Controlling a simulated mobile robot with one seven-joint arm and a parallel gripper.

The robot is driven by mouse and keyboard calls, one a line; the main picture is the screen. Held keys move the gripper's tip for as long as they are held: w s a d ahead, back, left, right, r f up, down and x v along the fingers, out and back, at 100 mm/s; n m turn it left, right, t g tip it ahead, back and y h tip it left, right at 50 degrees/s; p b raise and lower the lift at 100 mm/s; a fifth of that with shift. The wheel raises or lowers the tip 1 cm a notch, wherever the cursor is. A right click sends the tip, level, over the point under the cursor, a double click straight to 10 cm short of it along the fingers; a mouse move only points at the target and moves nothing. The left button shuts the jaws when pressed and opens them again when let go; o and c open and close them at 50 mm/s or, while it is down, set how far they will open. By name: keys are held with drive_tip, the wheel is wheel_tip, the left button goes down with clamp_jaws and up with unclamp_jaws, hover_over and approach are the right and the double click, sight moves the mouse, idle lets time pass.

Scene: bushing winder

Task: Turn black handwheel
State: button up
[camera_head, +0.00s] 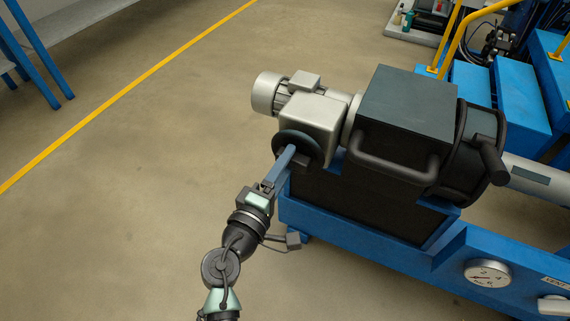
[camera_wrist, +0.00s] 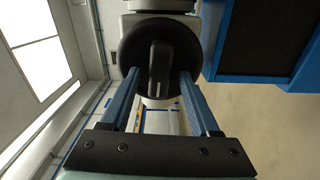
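The black handwheel (camera_head: 304,139) is a round disc on the near side of the light grey gearbox. In the wrist view, the handwheel (camera_wrist: 136,43) faces me, with a raised black grip bar (camera_wrist: 159,72) upright across its lower middle. My gripper (camera_head: 288,153) reaches up to the handwheel from below. In the wrist view, the blue fingers of my gripper (camera_wrist: 159,76) stand apart, one on each side of the bar, with a gap on both sides. The gripper is open and holds nothing. In the head view the fingers hide part of the wheel.
A grey motor (camera_head: 268,93) and the gearbox (camera_head: 312,122) adjoin the wheel. A large black housing (camera_head: 408,103) with a bar handle (camera_head: 392,168) stands to the right on a blue frame (camera_head: 345,232). The floor on the left is clear, crossed by a yellow line (camera_head: 130,90).

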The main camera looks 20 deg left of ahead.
drive_tip(key=s+p, duration=0.2)
drive_tip(key=s, duration=1.1)
drive_tip(key=shift+a, duration=0.2)
